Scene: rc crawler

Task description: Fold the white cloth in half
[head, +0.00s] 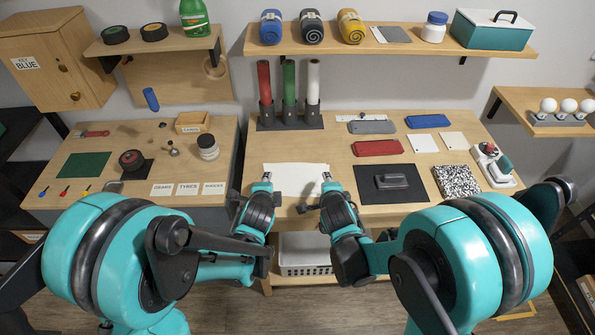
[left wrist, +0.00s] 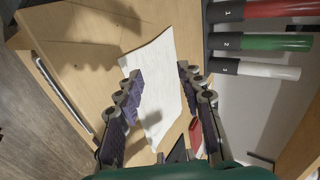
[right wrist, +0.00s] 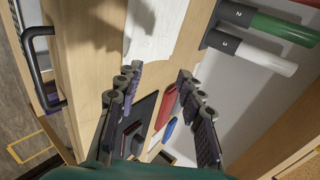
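The white cloth (head: 296,176) lies flat and spread out near the front edge of the middle table. My left gripper (head: 267,180) is at the cloth's left side, and my right gripper (head: 327,179) is at its right side. In the left wrist view the cloth (left wrist: 156,95) shows between and beyond the parted fingers. In the right wrist view the cloth (right wrist: 155,28) lies past the fingertips, mostly to the upper left. Both grippers are open with nothing between their fingers.
Red, green and white rolls (head: 289,90) stand in holders behind the cloth. To its right are a dark mat (head: 409,196) with a grey block, a red case (head: 377,147) and a speckled square (head: 456,181).

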